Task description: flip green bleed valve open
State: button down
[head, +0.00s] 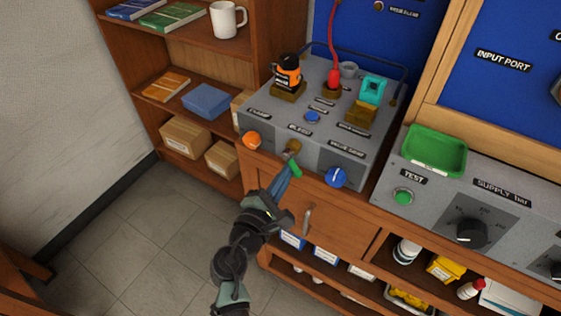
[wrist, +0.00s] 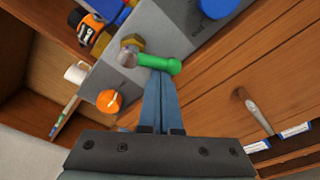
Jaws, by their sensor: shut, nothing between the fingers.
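The green bleed valve lever (head: 296,169) sticks out from a brass fitting (head: 292,148) on the front of the grey test box, under the BLEED label. In the wrist view the green lever (wrist: 160,63) points to the right from the brass fitting (wrist: 131,43). My gripper (head: 287,170) is shut and empty, its blue fingers just at the lever. In the wrist view the fingertips (wrist: 158,72) are at the lever's underside. They look close to or touching it; I cannot tell which. The tips are partly hidden by the lever.
An orange knob (head: 252,140) is left of the valve and a blue knob (head: 336,177) is right of it, both on the box front. A wooden cabinet with a metal handle (head: 308,218) lies below. A green tray (head: 435,150) sits on the right-hand panel. Open floor is at left.

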jog(key=shift+s+d+r+n+p, duration=0.15)
jog(key=shift+d+n+p, duration=0.15)
jog(key=shift+n+p, duration=0.25)
jog(key=shift+s+d+r+n+p, duration=0.1)
jog(key=shift+d+n+p, duration=0.15)
jog(key=shift+n+p, duration=0.3)
